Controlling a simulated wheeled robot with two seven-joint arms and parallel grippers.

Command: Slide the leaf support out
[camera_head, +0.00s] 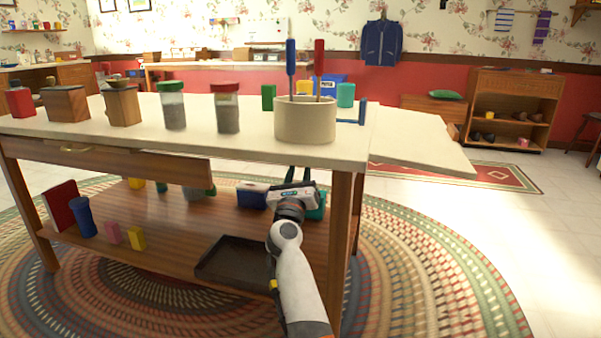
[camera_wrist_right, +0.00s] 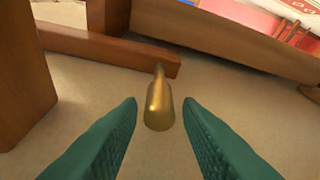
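In the right wrist view, a brass knob (camera_wrist_right: 159,104) stands out from the end of a reddish-brown wooden bar (camera_wrist_right: 110,48), which looks like the leaf support. My right gripper's green fingers (camera_wrist_right: 160,103) are open, one on each side of the knob, with a gap to both. In the head view my right gripper (camera_head: 298,174) reaches under the right end of the table (camera_head: 190,140). The bar and knob are hidden there. The pale table leaf (camera_head: 425,155) extends from the table's right side and slopes down a little. My left gripper is not in view.
Jars, wooden boxes and a beige crock (camera_head: 305,122) with tools stand on the tabletop. A dark tray (camera_head: 235,262) and several small items lie on the lower shelf. A table leg (camera_head: 340,240) stands right of my arm. The floor on the right is clear.

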